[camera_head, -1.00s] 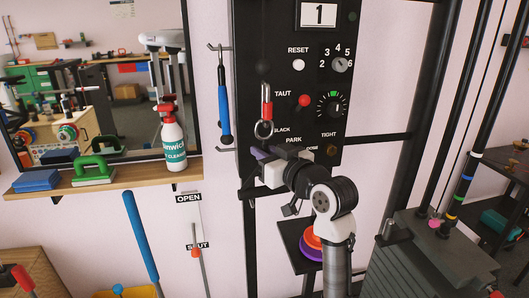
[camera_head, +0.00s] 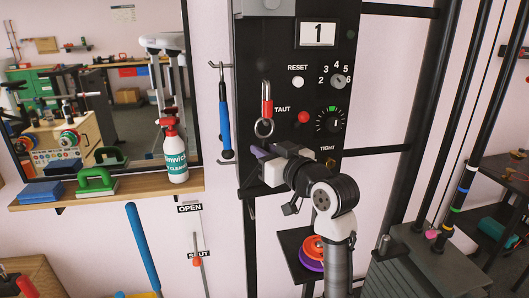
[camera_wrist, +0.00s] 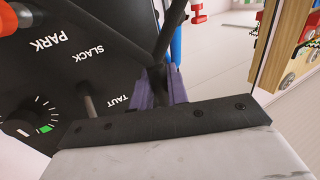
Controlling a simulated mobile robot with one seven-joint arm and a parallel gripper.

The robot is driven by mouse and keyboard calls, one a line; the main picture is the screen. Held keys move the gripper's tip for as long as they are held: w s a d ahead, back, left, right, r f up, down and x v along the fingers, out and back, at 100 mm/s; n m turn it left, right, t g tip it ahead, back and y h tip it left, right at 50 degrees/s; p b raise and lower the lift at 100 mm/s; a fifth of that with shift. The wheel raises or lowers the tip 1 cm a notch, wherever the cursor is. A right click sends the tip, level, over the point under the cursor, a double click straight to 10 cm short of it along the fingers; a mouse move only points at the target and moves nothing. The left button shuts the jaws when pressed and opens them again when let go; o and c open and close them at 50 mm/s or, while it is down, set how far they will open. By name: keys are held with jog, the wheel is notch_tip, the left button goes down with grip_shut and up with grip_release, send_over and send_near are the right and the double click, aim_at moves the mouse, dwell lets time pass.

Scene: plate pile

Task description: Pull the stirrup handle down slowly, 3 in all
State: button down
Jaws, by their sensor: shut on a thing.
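The black stirrup handle (camera_wrist: 158,82) shows in the wrist view as a dark bar between my purple fingertips, with two dark arms spreading upward from it. My gripper (camera_head: 262,153) is shut on it, close in front of the black panel (camera_head: 248,60). In the head view the handle is hard to pick out against the panel. The counter (camera_head: 318,33) on the panel reads 1. The PARK and SLACK lettering is hidden behind my gripper in the head view.
A blue-handled tool (camera_head: 225,110) hangs left of the panel. A shelf (camera_head: 140,190) at left holds a spray bottle (camera_head: 173,155) and blocks. A grey weight stack (camera_head: 425,262) with rods stands at right. Orange and purple discs (camera_head: 312,250) sit below my arm.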

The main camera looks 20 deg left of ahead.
jog(key=shift+f, duration=0.15)
jog(key=shift+r+p, duration=0.85)
jog(key=shift+r, duration=0.35)
jog(key=shift+r+p, duration=0.85)
jog(key=shift+r, duration=0.25)
